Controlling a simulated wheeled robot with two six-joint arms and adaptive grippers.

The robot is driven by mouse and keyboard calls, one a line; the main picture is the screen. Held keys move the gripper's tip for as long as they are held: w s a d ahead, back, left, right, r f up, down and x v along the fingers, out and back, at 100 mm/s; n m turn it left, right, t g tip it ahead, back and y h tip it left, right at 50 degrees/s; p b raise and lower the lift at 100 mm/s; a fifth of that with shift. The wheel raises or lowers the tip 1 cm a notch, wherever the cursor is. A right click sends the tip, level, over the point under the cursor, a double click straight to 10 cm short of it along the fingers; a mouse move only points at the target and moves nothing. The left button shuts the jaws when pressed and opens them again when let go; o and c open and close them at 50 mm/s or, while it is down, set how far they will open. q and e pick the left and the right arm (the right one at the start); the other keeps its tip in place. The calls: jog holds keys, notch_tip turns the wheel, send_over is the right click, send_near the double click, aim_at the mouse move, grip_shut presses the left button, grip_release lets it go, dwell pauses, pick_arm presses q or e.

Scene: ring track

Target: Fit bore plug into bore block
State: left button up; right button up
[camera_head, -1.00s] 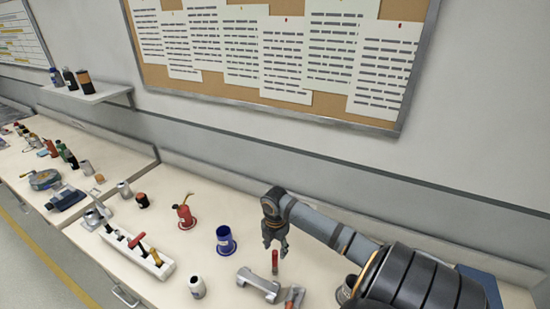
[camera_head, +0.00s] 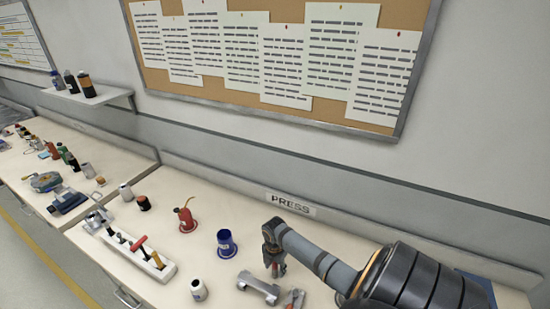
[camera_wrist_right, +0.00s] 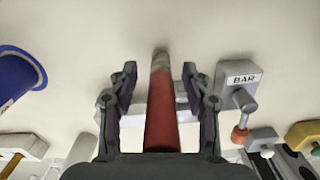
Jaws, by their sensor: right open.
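A red rod with a grey end, which looks like the bore plug (camera_wrist_right: 161,105), stands between the fingers of my right gripper (camera_wrist_right: 160,88) in the right wrist view. The fingers are open, with a gap on both sides of the rod. In the head view my right gripper (camera_head: 274,262) is low over the table, and a bit of red shows at its fingers. A grey block with raised ends (camera_head: 258,287) lies just in front of it; I cannot tell whether this is the bore block. My left gripper is not in view.
A tool rack (camera_head: 140,253) is further left. A block marked BAR (camera_wrist_right: 238,82) is right of the rod. A PRESS label (camera_head: 291,204) is behind.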

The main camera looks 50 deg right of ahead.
jog(key=shift+c, duration=0.3)
grip_shut()
